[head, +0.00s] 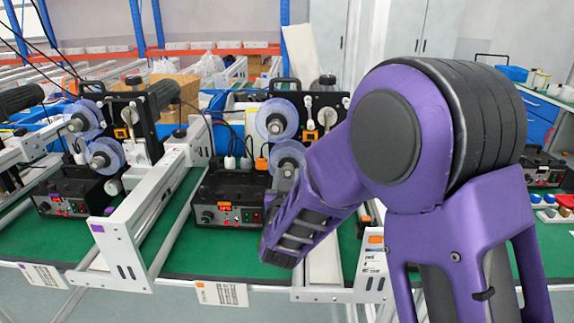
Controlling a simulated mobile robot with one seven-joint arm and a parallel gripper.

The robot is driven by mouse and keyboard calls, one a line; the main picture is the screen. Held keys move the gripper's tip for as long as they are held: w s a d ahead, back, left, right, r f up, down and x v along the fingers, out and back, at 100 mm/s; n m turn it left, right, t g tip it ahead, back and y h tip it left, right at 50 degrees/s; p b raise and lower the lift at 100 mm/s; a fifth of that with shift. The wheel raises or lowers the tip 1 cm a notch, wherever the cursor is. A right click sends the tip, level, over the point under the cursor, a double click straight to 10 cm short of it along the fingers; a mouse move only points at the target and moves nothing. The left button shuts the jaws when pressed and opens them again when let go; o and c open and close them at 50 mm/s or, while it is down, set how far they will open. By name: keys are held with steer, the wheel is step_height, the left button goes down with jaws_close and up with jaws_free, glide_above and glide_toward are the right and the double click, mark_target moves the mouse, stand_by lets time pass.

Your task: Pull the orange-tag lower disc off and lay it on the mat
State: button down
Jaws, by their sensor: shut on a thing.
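The middle machine has an orange mark on its front label (220,293) and an orange tag (375,239) on its rail. Its lower disc (283,155) is a translucent bluish ring around a grey hub, partly covered by my purple arm. The upper disc (276,120) sits above it on the same machine. My arm reaches from the right, and its purple forearm ends low in front of the machine. A green mat-like surface (232,262) covers the bench, and no separate mat can be told apart.
A similar machine on the left has its own discs (105,155), a purple-tagged rail (107,212) and a black control box (72,195). Another control box (230,200) stands below the middle discs. White rails divide the bench. Green surface is bare near the front edge.

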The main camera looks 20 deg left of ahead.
mark_target(287, 174)
steer(key=shift+b+v, duration=0.5)
steer(key=shift+v, duration=1.65)
steer(key=shift+s, duration=0.1)
steer(key=v, duration=0.3)
steer(key=shift+b, duration=0.3)
